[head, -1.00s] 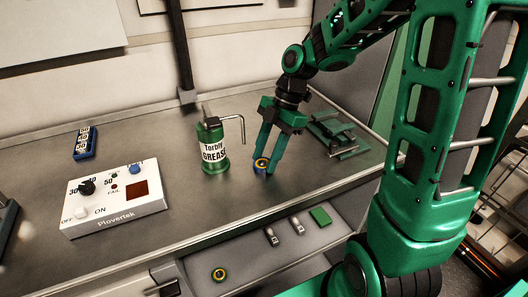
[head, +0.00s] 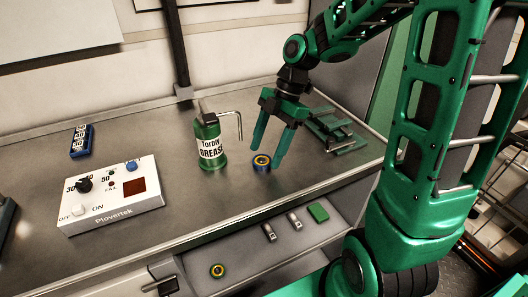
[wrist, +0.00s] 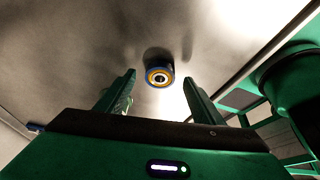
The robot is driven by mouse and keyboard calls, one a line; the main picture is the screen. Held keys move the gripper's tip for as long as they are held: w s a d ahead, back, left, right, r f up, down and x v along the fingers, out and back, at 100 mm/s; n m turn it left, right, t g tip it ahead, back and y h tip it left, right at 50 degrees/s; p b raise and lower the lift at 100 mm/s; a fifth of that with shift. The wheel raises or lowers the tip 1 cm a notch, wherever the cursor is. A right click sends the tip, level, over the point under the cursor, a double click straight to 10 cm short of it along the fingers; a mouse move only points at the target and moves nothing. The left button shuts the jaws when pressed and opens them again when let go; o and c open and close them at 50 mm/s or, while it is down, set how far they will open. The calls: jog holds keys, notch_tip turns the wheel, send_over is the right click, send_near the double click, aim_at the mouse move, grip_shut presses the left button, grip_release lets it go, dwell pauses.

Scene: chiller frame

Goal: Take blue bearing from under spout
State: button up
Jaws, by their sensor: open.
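The blue bearing (head: 262,163), a blue ring with a yellow band and dark centre, lies flat on the metal bench. It is just right of the green grease can (head: 211,150), to the right of and in front of the tip of its bent spout (head: 241,124). My gripper (head: 267,154) is open and empty above the bearing, pointing down with its fingers spread. In the wrist view the bearing (wrist: 159,77) shows between the two fingers, beyond their tips and apart from them.
A white control box (head: 112,196) with knobs stands at left, a blue block (head: 82,140) behind it. A green frame-like fixture (head: 334,130) lies right of my gripper.

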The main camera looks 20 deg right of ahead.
jog(key=v, duration=0.9)
jog(key=shift+d+r, duration=0.1)
jog(key=shift+r, duration=0.05)
jog(key=s+d+f+m+t+h, duration=0.1)
jog(key=s+d+m, duration=0.5)
jog(key=m, duration=0.8)
jog(key=s+f+h, duration=0.1)
jog(key=s, duration=0.2)
jog(key=shift+s+d+f, duration=0.2)
jog(key=shift+s+d, duration=0.1)
jog(key=s+d+f+m, duration=0.1)
jog(key=s+d+m, duration=0.1)
jog(key=s+m, duration=0.2)
jog(key=s+d+f+m+h, duration=0.1)
jog(key=s+m, duration=0.2)
jog(key=m, duration=0.1)
jog(key=s+d+f+m+h, duration=0.1)
jog(key=s+d+m, duration=0.1)
jog(key=s+m, duration=0.2)
jog(key=shift+s+d+f, duration=0.3)
jog(key=shift+d, duration=0.05)
jog(key=shift+s+d+f+m, duration=0.2)
jog(key=shift+s+m, duration=0.1)
jog(key=shift+m, duration=0.2)
